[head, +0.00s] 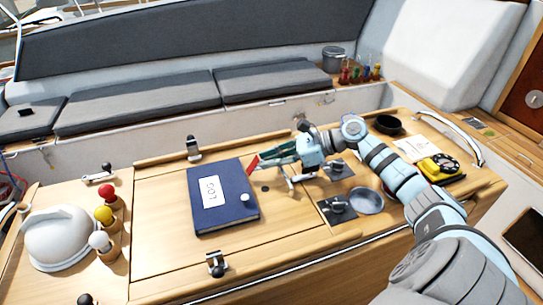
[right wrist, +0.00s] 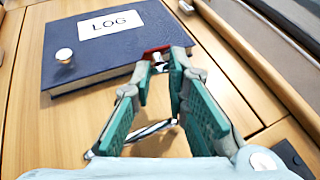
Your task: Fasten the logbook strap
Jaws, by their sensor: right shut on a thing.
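The dark blue logbook (head: 215,205) lies shut on the wooden table, with a white LOG label (head: 210,192) on its cover. A pale round stud (head: 245,198) stands on the cover near one edge; it also shows in the right wrist view (right wrist: 64,55). The red strap (right wrist: 157,51) shows as a short piece at the book's edge, and its red end shows in the head view (head: 253,162). My right gripper (right wrist: 159,66) is shut on the strap beside the book's edge. Most of the strap is hidden by the fingers. My left gripper is out of view.
A white cap (head: 60,238) and several ball-topped pegs (head: 104,215) stand at the left. A grey dish (head: 366,200), a black bowl (head: 389,124) and a yellow device (head: 437,167) lie at the right, near my right arm. Metal latches (head: 216,265) edge the table panel.

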